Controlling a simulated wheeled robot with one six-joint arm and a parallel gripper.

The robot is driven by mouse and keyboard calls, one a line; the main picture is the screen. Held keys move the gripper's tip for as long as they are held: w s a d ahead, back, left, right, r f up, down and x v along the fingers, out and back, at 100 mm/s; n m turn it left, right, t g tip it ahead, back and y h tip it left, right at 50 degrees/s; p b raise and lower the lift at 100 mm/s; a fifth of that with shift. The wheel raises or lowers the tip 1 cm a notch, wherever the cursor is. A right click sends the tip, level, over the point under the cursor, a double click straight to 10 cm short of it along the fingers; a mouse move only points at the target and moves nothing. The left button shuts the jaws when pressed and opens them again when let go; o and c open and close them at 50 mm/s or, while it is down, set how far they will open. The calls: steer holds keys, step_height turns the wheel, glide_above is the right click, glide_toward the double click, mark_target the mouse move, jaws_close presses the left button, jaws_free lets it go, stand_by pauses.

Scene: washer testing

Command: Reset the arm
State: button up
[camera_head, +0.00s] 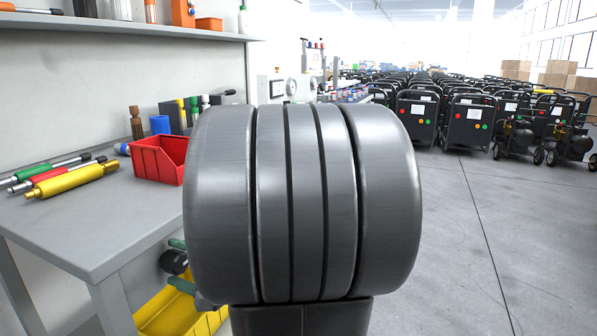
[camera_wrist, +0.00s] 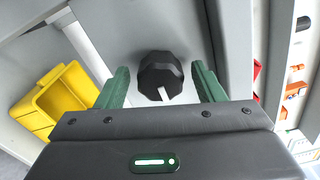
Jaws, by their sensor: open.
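My arm's large grey joint fills the middle of the head view and hides much of my gripper. My gripper (camera_wrist: 160,68) shows two green fingers spread apart in the wrist view. A black faceted knob (camera_wrist: 161,78) with a white mark lies between the fingertips, with a visible gap on each side. The knob also shows in the head view (camera_head: 174,262), left of my arm and below the workbench top, with green finger parts above and below it. I cannot tell how deep the knob sits between the fingers.
A yellow bin (camera_head: 180,312) is low under the workbench (camera_head: 95,235); it also shows in the wrist view (camera_wrist: 62,98). A red bin (camera_head: 158,160) and several tools lie on the bench. A shelf (camera_head: 130,24) runs above. Open floor (camera_head: 470,240) lies right, with many black machines behind.

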steer(key=p+v, duration=0.3)
steer(key=v, duration=1)
steer(key=b+x, duration=0.3)
steer(key=x, duration=1)
steer(key=shift+a+f, duration=0.1)
steer(key=shift+a, duration=0.1)
steer(key=shift+w+a, duration=0.1)
steer(key=shift+a, duration=0.15)
steer(key=m+p, duration=0.2)
steer(key=m, duration=0.1)
steer(key=shift+d+r+m, duration=0.1)
steer(key=shift+r+m, duration=0.2)
steer(key=shift+r, duration=0.1)
steer(key=m+p, duration=0.4)
steer(key=shift+f+m+p, duration=0.15)
steer(key=shift+m+p, duration=0.75)
steer(key=shift+p, duration=0.1)
steer(key=shift+f, duration=0.1)
steer(key=shift+d, duration=0.1)
